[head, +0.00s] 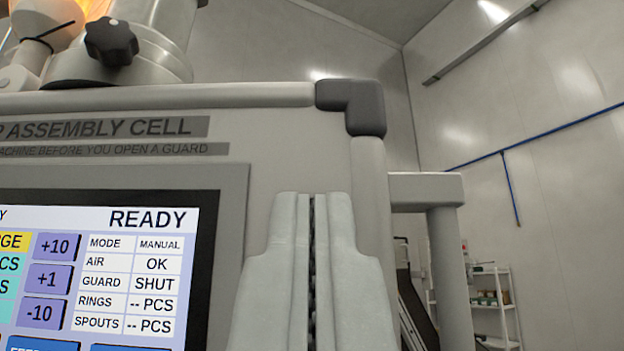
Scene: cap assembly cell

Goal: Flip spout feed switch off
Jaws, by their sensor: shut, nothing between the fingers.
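My gripper (313,205) is shut and empty, pointing up at the bottom middle of the head view. It is in front of the right edge of the cell's grey panel (290,150), just right of the screen (110,265); I cannot tell whether it touches the panel. The screen reads READY, with mode MANUAL, air OK, guard SHUT, and rings and spouts at "-- PCS". Blue buttons (44,343) are cut off at the screen's lower edge. No spout feed switch can be made out in this view.
A dark corner piece (352,106) caps the panel frame. A black knob (111,43) sits on a metal part at upper left. A grey post (447,260) stands right of the panel. A white shelf (492,305) is far back at right, beside open space.

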